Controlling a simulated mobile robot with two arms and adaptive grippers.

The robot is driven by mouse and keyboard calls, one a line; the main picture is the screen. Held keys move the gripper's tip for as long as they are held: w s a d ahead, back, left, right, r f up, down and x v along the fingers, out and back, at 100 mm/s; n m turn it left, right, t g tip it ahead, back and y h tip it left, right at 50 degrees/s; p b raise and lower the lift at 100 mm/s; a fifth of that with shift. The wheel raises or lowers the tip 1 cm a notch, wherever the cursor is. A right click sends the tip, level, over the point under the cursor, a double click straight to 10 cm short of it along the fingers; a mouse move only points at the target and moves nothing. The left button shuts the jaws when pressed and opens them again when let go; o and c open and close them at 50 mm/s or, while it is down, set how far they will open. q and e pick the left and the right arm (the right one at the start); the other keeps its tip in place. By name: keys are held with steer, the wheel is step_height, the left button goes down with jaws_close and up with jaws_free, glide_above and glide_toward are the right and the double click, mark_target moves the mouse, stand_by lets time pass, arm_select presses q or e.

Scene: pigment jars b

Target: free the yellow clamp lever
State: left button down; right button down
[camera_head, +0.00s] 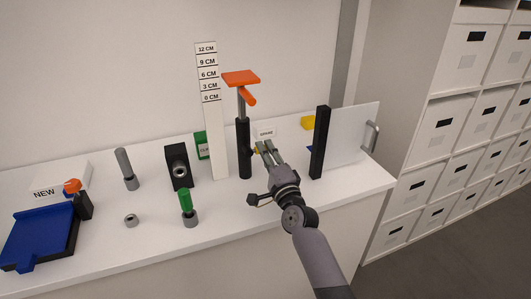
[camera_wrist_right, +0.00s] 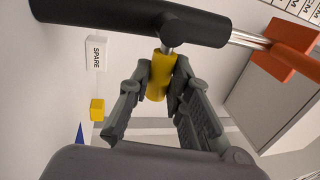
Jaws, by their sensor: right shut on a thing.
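The yellow clamp lever (camera_wrist_right: 158,75) sticks out from the side of a black upright tube (camera_head: 243,150), joined by a short metal stub in the right wrist view. The tube also shows across the top of that view (camera_wrist_right: 120,17). A grey rod with an orange T-shaped top (camera_head: 240,78) rises from it. My right gripper (camera_head: 264,150) reaches the lever from the front right. In the right wrist view its fingers (camera_wrist_right: 161,82) are shut on the lever, one on each side. In the head view the lever is mostly hidden by the fingers. My left gripper is not in view.
A black upright plate (camera_head: 320,142) stands right of my gripper. A white ruler board (camera_head: 209,110) stands behind, left of the tube. A black block (camera_head: 178,167), a green-handled piece (camera_head: 186,202) and a blue tray (camera_head: 35,237) stand left. The counter's front middle is clear.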

steer(key=c, duration=1.5)
jaws_free()
steer(key=shift+f, duration=0.1)
steer(key=shift+o, duration=0.2)
steer(key=shift+s, duration=0.1)
steer(key=v, duration=1.1)
steer(key=shift+s+d+f, duration=0.1)
steer(key=shift+s+d, duration=0.1)
steer(key=shift+s, duration=0.15)
